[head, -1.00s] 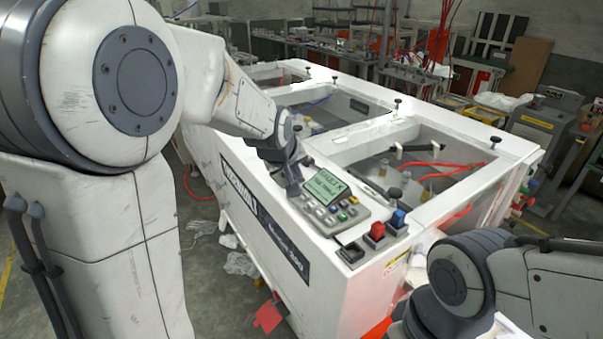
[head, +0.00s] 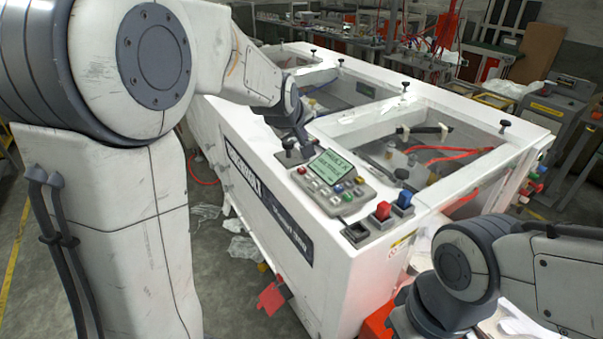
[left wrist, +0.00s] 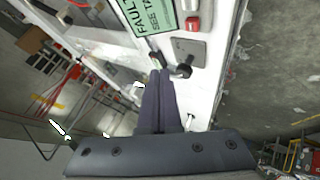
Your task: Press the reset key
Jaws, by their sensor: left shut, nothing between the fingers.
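The control panel (head: 366,199) sits on the near corner of a white machine. It has a green lit screen (head: 331,164) and several small coloured keys (head: 337,189) below it; no label on them is readable, so I cannot tell which is the reset key. My left gripper (head: 306,150) is shut and empty, at the panel's far-left end near the screen. In the left wrist view its closed fingertips (left wrist: 160,73) point toward the screen (left wrist: 148,14), beside a dark knob on a grey plate (left wrist: 187,58). A red key (left wrist: 193,23) shows there. I cannot tell whether the tips touch anything.
Open machine bays with red hoses (head: 455,155) lie behind. My right arm (head: 470,270) is at the lower right, its gripper out of view.

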